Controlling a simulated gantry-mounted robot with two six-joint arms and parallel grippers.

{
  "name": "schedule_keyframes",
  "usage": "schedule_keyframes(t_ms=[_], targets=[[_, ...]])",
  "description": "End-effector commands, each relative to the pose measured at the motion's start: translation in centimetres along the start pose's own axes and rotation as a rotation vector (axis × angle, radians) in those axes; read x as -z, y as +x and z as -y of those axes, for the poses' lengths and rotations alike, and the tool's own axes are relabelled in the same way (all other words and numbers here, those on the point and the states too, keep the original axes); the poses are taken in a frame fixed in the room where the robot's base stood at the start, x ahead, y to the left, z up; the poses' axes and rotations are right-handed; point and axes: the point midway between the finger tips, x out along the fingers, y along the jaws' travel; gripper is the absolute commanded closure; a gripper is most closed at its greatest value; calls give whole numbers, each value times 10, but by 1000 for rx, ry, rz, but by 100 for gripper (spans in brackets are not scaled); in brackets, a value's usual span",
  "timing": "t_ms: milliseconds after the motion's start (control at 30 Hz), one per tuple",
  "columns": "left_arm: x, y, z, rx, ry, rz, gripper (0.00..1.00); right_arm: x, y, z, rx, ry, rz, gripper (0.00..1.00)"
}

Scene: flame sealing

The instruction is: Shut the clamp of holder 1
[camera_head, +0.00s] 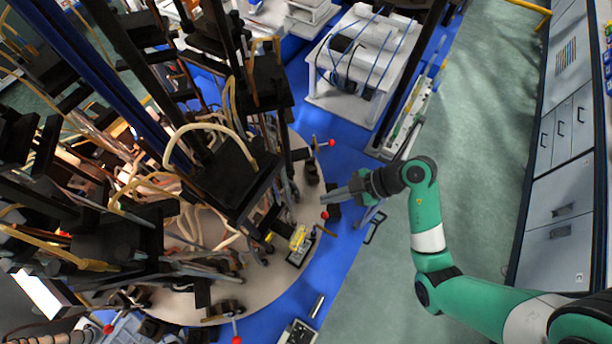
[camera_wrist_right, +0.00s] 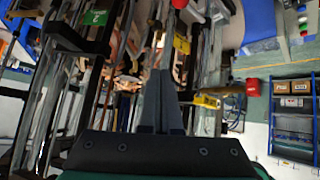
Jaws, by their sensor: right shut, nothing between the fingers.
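My right gripper (camera_head: 334,193) reaches in from the right to the edge of the round plate (camera_head: 268,291). Its fingers are shut and empty, and they also show shut in the right wrist view (camera_wrist_right: 160,78). Red-knobbed levers stand around the plate: one above the fingertips (camera_head: 332,143), one just below them (camera_head: 324,215). In the wrist view a red knob (camera_wrist_right: 252,87) lies to the right of the fingers, beyond a yellow part (camera_wrist_right: 208,101). A green label reading 2 (camera_wrist_right: 95,17) is at upper left. I cannot tell which clamp belongs to holder 1. My left gripper is not seen.
Dark posts, black blocks (camera_head: 230,175) and pale tubes crowd the plate. A yellow item (camera_head: 298,238) sits near its right edge. A white machine (camera_head: 362,60) stands on the blue table behind. Floor (camera_head: 480,150) is open to the right, before grey cabinets (camera_head: 560,200).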

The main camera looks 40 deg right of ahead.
Motion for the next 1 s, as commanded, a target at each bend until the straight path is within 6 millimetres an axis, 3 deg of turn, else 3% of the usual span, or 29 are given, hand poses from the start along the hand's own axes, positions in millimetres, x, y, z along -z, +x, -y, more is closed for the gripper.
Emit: schedule_keyframes(t_ms=[33, 133, 567, 1000], targets=[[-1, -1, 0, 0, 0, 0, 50, -15, 2, 8, 24, 46, 40, 100], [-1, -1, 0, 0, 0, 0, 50, -27, 2, 15, 47, 92, 81, 100], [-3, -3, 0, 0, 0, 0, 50, -28, 10, 16, 50, 90, 81, 100], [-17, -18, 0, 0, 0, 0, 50, -36, 98, 21, 51, 88, 81, 100]])
